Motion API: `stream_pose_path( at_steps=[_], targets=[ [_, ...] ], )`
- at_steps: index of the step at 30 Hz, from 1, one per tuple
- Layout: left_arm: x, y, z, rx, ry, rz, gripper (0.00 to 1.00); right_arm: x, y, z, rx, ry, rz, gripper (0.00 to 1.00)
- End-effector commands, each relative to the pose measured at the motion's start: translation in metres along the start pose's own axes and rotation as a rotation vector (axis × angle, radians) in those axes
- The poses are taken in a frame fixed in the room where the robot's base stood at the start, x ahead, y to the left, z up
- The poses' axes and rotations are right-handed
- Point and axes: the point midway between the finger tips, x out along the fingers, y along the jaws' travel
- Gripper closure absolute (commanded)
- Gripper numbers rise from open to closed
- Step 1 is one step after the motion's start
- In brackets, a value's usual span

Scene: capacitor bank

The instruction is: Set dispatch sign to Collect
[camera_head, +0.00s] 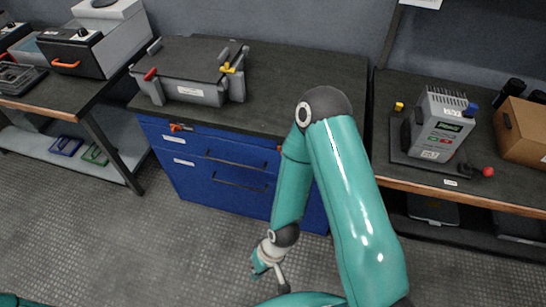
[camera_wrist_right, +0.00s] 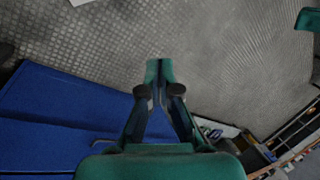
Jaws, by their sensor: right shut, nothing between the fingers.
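I cannot make out a dispatch sign or the word Collect in either view. My right gripper (camera_head: 259,267) hangs low over the floor in front of the blue cabinet in the head view, at the end of my teal right arm. In the right wrist view its fingers (camera_wrist_right: 159,78) converge and are shut with nothing held. It is apart from the bench and the cabinet. My left gripper is not in view.
A blue drawer cabinet (camera_head: 220,172) carries a grey box (camera_head: 195,92) with red and yellow clamps. A grey device (camera_head: 441,126) with green and red buttons stands on the right bench, beside an orange-brown box (camera_head: 522,133). A left bench holds an orange-handled box (camera_head: 72,52). The grey floor (camera_head: 120,235) is clear.

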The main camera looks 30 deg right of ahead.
Motion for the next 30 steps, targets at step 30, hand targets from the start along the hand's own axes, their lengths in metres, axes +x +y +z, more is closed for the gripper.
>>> stream_pose_path(
  at_steps=[30],
  targets=[
    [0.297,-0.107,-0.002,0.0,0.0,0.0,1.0,-0.076,0.071,-0.275,-0.6,0.361,1.819,1.0]
  ],
)
